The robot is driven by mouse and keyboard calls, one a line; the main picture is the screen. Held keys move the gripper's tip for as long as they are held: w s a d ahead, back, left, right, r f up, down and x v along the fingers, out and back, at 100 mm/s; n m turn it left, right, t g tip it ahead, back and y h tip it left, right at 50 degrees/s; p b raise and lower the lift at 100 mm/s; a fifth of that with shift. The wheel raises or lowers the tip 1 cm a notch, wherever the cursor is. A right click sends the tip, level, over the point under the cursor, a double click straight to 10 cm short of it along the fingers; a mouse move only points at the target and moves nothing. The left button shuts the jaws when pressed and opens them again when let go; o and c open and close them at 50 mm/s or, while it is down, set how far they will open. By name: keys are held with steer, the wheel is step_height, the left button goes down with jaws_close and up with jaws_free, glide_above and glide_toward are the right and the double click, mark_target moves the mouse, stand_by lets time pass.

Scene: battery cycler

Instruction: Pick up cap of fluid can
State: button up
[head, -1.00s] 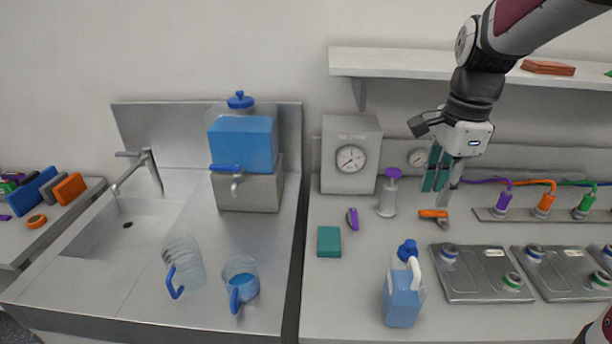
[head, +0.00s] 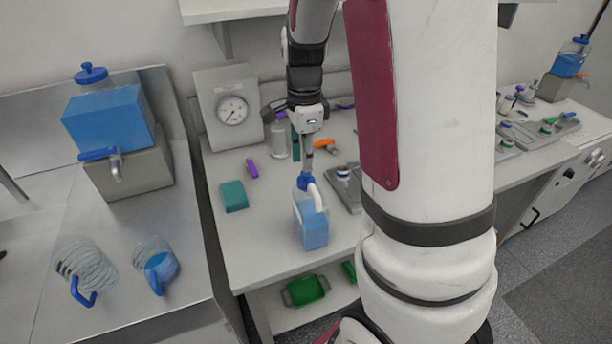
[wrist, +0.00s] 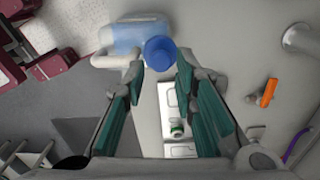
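The fluid can (head: 314,232) stands on the bench, a clear jug of blue fluid with a white handle. Its blue cap (head: 304,181) is on top. My gripper (head: 304,163) is just above the cap, pointing down. In the wrist view the can (wrist: 136,36) lies at the top, and the round blue cap (wrist: 161,53) shows just beyond the gap between the teal fingertips. My gripper (wrist: 163,78) is open, with a clear gap between its fingers and nothing held. I cannot tell whether either finger touches the cap.
A teal block (head: 233,196) and a purple item (head: 252,168) lie left of the can. A dial box (head: 228,108) and pump bottle (head: 278,138) stand behind. An orange tool (head: 324,145) lies near a grey tray (head: 347,190). The bench's front edge is close to the can.

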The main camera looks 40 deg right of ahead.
mark_target(306, 176)
step_height(306, 176, down, 4)
steer(key=shift+d+f, duration=0.1)
steer(key=shift+d, duration=0.05)
steer(key=shift+c, duration=0.3)
steer(key=c, duration=0.5)
